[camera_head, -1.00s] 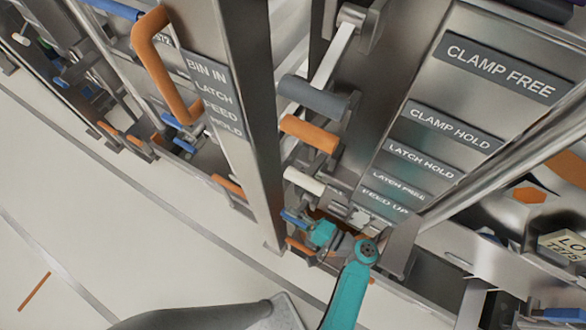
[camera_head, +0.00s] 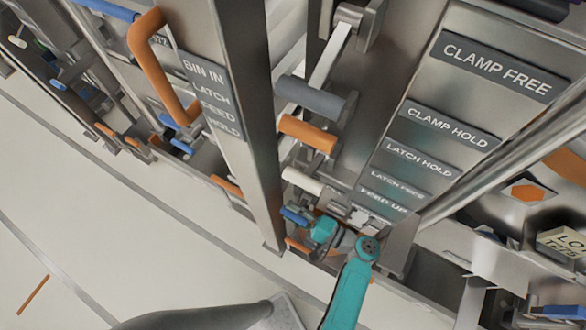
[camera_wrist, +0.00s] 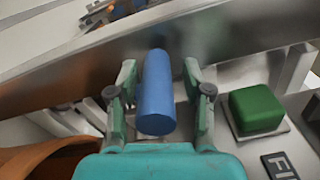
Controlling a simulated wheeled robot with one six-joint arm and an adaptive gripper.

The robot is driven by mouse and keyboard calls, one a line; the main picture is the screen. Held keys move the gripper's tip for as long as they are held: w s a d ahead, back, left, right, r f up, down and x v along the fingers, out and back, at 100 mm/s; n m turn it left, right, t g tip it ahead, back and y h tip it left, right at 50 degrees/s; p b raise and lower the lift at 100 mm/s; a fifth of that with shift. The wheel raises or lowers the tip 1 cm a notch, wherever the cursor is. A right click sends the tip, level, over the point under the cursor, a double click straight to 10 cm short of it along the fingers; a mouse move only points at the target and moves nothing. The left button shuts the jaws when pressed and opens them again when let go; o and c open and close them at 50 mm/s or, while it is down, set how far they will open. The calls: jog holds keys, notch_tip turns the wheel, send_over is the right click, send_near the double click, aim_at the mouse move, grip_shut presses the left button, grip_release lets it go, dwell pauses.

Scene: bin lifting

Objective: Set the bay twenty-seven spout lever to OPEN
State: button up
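A blue cylindrical lever handle (camera_wrist: 156,95) points toward the camera in the wrist view. It also shows low on the panel in the head view (camera_head: 294,216). My gripper (camera_wrist: 158,80) is open, with one finger on each side of the blue handle and narrow gaps visible beside it. In the head view my teal gripper (camera_head: 316,226) is at the low end of the row of levers, close to the blue handle. No spout label or OPEN mark is readable, so I cannot tell the lever's setting.
Grey (camera_head: 311,97), orange (camera_head: 307,134) and white (camera_head: 303,181) handles stand above the blue one. A steel post (camera_head: 247,120) is to the left, and a label panel (camera_head: 435,128) to the right. A green block (camera_wrist: 256,109) sits right of my gripper.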

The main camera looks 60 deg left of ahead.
jog(key=shift+d+f, duration=0.1)
jog(key=v, duration=1.2)
dwell(0.8)
